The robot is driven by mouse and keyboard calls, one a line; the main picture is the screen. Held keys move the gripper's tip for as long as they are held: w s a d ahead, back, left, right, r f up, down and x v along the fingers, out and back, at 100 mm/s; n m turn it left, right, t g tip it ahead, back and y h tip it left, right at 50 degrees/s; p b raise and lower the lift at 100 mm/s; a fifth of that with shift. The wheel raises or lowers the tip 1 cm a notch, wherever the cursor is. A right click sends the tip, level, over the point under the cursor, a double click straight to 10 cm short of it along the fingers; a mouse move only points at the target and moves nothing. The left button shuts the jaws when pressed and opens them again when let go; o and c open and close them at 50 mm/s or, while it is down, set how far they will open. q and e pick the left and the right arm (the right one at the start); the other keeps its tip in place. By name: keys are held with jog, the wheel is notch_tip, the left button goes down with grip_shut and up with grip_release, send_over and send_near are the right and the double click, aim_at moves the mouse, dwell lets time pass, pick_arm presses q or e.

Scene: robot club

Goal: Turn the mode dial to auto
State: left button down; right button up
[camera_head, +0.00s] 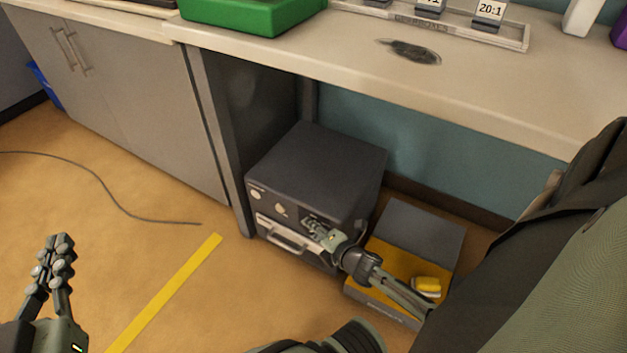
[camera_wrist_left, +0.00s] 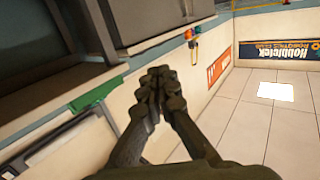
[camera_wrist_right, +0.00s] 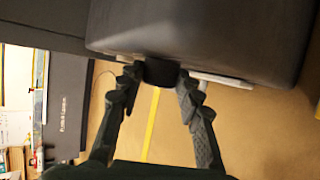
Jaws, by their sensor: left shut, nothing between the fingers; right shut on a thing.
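A dark grey box-shaped machine (camera_head: 330,165) stands on the floor under the bench, with small knobs (camera_head: 280,208) and a handle (camera_head: 283,240) on its front. My right gripper (camera_head: 315,228) is at the right part of that front. In the right wrist view, my right gripper (camera_wrist_right: 161,78) is shut on a dark round knob, the mode dial (camera_wrist_right: 160,71), which sticks out from the machine (camera_wrist_right: 200,40). The dial's pointer and markings cannot be made out. My left gripper (camera_head: 62,242) is shut and empty, far left of the machine; its fingertips meet in the left wrist view (camera_wrist_left: 160,78).
The bench top (camera_head: 320,55) overhangs behind. A cable (camera_head: 110,190) and yellow tape (camera_head: 170,290) lie on the open floor at left.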

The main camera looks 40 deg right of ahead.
pick_arm(q)
jog(key=shift+d+r+t+h, duration=0.15)
jog(key=shift+d+r+t, duration=0.1)
jog(key=shift+r, duration=0.25)
jog(key=shift+d+r+t+h, duration=0.15)
jog(key=shift+r+t, duration=0.1)
jog(key=shift+r, duration=0.2)
pick_arm(e)
jog(key=shift+d, duration=0.2)
jog(key=o, duration=1.2)
jog(key=shift+c, duration=0.2)
jog(key=shift+a, duration=0.1)
jog(key=v, duration=1.2)
